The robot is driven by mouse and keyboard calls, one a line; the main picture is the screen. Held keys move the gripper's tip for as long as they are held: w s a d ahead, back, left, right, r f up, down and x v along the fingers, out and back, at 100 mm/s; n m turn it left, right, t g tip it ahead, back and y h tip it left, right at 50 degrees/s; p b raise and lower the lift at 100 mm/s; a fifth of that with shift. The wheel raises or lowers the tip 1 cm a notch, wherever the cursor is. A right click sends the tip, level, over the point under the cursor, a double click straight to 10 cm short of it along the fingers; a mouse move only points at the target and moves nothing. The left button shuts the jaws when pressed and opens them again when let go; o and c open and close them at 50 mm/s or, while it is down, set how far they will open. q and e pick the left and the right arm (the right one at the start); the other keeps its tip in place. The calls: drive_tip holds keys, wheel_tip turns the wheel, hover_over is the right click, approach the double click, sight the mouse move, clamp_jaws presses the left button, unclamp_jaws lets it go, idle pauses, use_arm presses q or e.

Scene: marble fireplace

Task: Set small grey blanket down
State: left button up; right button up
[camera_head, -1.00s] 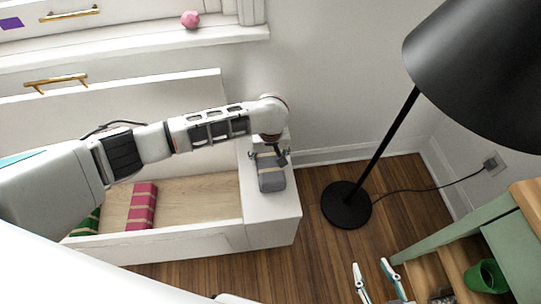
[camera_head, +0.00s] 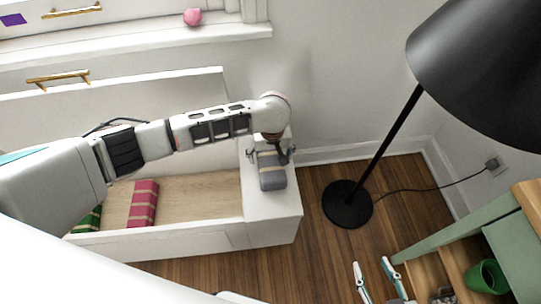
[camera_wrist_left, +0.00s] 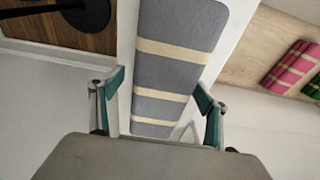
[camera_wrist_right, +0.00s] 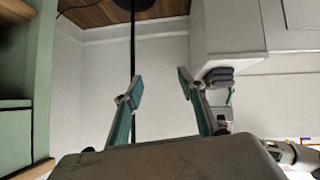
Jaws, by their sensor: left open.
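The small grey blanket (camera_head: 271,171), folded with cream stripes, lies on the white end ledge (camera_head: 270,207) of the open drawer bench. My left gripper (camera_head: 272,155) is over its far end. In the left wrist view the blanket (camera_wrist_left: 172,62) extends between and beyond the open fingers (camera_wrist_left: 158,100), with gaps at both sides. My right gripper (camera_head: 378,268) is open and empty, low at the right. The right wrist view shows its spread fingers (camera_wrist_right: 160,88) with nothing between them, and the blanket (camera_wrist_right: 218,77) on the ledge in the distance.
A pink striped blanket (camera_head: 143,204) and a green one (camera_head: 87,219) lie in the bench's wooden-floored compartment (camera_head: 196,198). A black floor lamp (camera_head: 347,204) stands to the right. A green shelf unit (camera_head: 455,233) with a green pot (camera_head: 487,276) is near my right gripper.

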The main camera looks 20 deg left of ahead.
sight(272, 156)
use_arm(q)
wheel_tip(272, 156, up, 3)
drive_tip(key=shift+w+f+p, duration=0.15)
drive_tip(key=shift+f+p, duration=0.05)
drive_tip(key=shift+p, duration=0.2)
drive_tip(key=r+p, duration=0.1)
drive_tip(key=r, duration=0.2)
drive_tip(key=s+r+p, duration=0.1)
drive_tip(key=r+p, duration=0.3)
drive_tip(key=r, duration=0.1)
drive_tip(key=shift+s+d+r, duration=0.25)
drive_tip(key=shift+d+r, duration=0.1)
drive_tip(key=shift+s+r+p, duration=0.15)
drive_tip(key=shift+r+p, duration=0.15)
use_arm(e)
drive_tip(key=shift+s+d+r+h, duration=0.15)
drive_tip(key=shift+s+d+r, duration=0.15)
drive_tip(key=shift+d, duration=0.15)
drive_tip(key=shift+s+d+r+h, duration=0.2)
drive_tip(key=shift+d+r, duration=0.1)
drive_tip(key=shift+d, duration=0.15)
use_arm(q)
drive_tip(key=shift+s+f, duration=0.1)
